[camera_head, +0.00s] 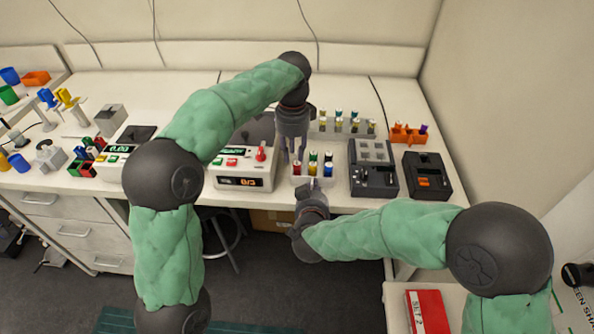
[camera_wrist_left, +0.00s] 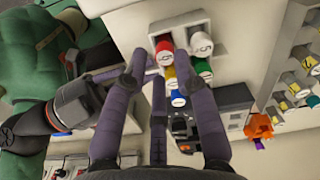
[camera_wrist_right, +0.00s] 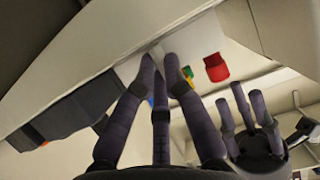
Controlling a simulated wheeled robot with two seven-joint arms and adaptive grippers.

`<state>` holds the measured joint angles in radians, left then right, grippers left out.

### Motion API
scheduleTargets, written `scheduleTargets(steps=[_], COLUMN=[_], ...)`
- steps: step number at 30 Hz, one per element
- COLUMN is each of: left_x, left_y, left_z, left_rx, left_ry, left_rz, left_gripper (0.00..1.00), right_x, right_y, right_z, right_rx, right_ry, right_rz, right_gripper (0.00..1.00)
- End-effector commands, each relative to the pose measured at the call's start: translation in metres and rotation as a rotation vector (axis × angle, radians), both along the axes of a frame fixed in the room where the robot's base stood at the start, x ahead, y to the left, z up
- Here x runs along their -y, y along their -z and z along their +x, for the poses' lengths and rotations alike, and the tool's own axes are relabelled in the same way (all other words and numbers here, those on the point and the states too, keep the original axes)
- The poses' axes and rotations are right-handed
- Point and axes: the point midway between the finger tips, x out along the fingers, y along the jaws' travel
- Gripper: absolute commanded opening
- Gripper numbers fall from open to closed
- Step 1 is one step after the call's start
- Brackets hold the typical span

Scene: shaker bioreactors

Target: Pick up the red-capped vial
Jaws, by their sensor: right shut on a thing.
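The red-capped vial (camera_head: 297,167) stands in the front left of a small white vial rack (camera_head: 299,181). Its round red cap (camera_wrist_left: 164,46) shows in the left wrist view, and the red of the vial (camera_wrist_right: 216,68) shows in the right wrist view. My left gripper (camera_head: 291,158) points down over the rack, open; its fingertips (camera_wrist_left: 160,60) are close around the red cap without visibly closing on it. My right gripper (camera_wrist_right: 159,56) comes from the front, its fingertips closed together at the rack's edge; the exact contact is hard to see. It looks apart from the red vial.
Yellow, green, white and blue-capped vials (camera_head: 328,168) crowd the same rack. A longer rack of vials (camera_head: 345,123) stands behind. Dark devices (camera_head: 372,180) sit to the right, a white device with a display (camera_head: 240,182) to the left. The bench's front edge is close.

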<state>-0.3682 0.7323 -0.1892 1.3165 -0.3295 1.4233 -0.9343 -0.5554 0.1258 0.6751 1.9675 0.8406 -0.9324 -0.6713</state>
Motion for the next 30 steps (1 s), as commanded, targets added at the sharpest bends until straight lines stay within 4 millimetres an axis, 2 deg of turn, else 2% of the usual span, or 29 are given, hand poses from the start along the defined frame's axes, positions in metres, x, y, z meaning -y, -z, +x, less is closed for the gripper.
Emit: scheduleTargets(steps=[5,13,23,25,26,30], left_x=[0.003,0.01,0.01,0.01,0.01,0.01], left_y=[0.013,0.048,0.054,0.054,0.054,0.054], left_z=[0.001,0.003,0.003,0.003,0.003,0.003], left_rx=[-0.001,-0.001,0.001,0.001,0.001,0.001], left_ry=[0.001,0.001,0.001,0.0,0.001,0.001], left_rz=[0.001,0.001,-0.001,-0.001,-0.001,-0.001], left_gripper=[0.29,0.29,0.29,0.12,0.09,0.08], right_x=[0.0,0.0,0.0,0.0,0.0,0.0], right_y=[0.0,0.0,0.0,0.0,0.0,0.0], right_z=[0.0,0.0,0.0,0.0,0.0,0.0], right_rx=[0.0,0.0,0.0,0.0,0.0,0.0], right_ry=[0.0,0.0,0.0,0.0,0.0,0.0], right_rz=[0.0,0.0,0.0,0.0,0.0,0.0], right_gripper=[0.0,0.0,0.0,0.0,0.0,0.0])
